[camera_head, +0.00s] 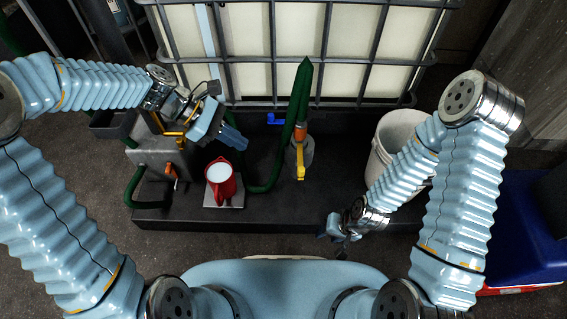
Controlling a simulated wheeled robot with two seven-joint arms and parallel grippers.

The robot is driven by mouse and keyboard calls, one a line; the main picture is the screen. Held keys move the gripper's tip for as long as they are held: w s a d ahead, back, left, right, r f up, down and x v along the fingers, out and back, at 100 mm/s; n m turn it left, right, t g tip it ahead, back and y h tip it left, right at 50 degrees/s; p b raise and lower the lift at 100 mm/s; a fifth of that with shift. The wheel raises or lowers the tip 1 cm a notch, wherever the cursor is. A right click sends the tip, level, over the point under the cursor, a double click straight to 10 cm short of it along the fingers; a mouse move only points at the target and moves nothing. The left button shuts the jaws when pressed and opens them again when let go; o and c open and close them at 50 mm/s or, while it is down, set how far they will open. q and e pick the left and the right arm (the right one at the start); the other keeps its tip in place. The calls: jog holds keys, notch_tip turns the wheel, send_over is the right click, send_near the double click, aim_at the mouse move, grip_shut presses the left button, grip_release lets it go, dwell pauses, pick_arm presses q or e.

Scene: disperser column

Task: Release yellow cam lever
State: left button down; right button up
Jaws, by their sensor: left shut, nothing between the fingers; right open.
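A yellow lever (300,157) hangs at the lower end of an orange coupling (299,133) on a green hose, in front of the white tank. Another yellow bar (170,131) shows on the grey box at the left, partly behind my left wrist. I cannot tell which of them is the cam lever. My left gripper (236,140) is shut and empty, above and behind the red jug, between the two yellow parts and apart from the hose lever. My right gripper (335,232) is open and empty at the platform's front edge, below and right of the hose lever.
A red jug (220,190) with a white top stands on a small plate on the dark platform (270,215). A white bucket (395,145) stands at the right, partly behind my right arm. A caged white tank (290,50) with a blue valve handle (276,118) fills the back.

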pick_arm(q)
jog(key=b, duration=0.3)
send_near(300, 158)
jog(key=s+d+f, duration=0.2)
jog(key=s+d, duration=0.1)
jog(key=s, duration=0.2)
jog(key=shift+s+d+f, duration=0.2)
jog(key=shift+s+f, duration=0.1)
jog(key=shift+s, duration=0.1)
pick_arm(e)
jog(key=shift+a+f, duration=0.1)
jog(key=shift+f, duration=1.1)
